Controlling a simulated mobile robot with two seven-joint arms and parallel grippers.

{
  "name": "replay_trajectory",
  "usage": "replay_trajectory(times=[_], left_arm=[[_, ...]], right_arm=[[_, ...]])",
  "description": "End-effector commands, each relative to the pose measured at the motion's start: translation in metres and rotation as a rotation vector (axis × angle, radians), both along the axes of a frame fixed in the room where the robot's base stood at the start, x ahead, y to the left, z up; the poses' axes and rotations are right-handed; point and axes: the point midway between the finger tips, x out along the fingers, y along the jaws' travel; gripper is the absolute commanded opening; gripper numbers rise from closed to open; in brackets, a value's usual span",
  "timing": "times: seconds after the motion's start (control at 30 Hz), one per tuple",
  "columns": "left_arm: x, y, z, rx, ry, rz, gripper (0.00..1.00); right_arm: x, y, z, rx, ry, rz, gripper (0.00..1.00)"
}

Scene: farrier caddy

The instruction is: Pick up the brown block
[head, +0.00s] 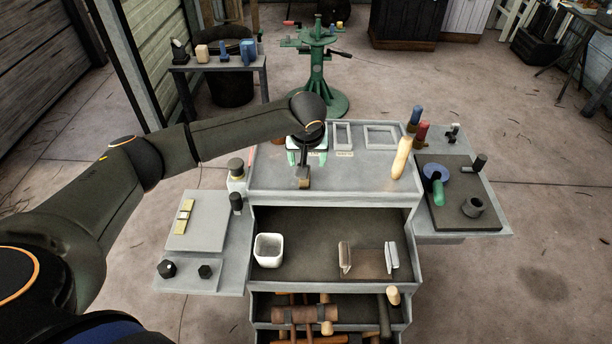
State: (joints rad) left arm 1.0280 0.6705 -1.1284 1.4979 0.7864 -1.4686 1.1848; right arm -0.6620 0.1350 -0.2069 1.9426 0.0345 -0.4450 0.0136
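A small brown block (303,183) sits on the grey top of the caddy (350,184), near its left part. A paler upright part shows just above it, and I cannot tell whether that belongs to the block. My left gripper (307,160) hangs over the caddy top, pointing down, with its pale green fingertips apart. It is right behind and above the block in the picture. I see nothing held between the fingers, though the overlap hides whether they touch the block. My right gripper is not in view.
An open drawer below holds a white cup (268,250) and upright holders (345,257). Side trays carry a grey plate (198,226) at left and a dark mat (455,200) at right.

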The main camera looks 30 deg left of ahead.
Motion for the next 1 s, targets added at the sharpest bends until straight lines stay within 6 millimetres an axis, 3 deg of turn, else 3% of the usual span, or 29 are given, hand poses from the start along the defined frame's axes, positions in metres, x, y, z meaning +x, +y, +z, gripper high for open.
replay_trajectory(times=[0.1, 0.33, 0.6, 0.93, 1.0], left_arm=[[0.006, 0.003, -0.018, 0.000, 0.000, 0.001, 0.72], [0.011, 0.007, -0.034, 0.000, -0.001, -0.001, 0.72], [0.019, 0.018, -0.070, 0.000, -0.001, -0.001, 0.72], [0.022, 0.019, -0.075, 0.000, -0.002, -0.002, 0.72], [0.022, 0.019, -0.075, 0.000, -0.002, -0.002, 0.65]], right_arm=[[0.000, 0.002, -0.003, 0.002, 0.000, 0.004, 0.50], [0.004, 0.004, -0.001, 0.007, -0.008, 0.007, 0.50], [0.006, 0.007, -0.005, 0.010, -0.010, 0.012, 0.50], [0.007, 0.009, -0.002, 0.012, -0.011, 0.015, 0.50], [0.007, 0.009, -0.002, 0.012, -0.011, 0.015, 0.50]])
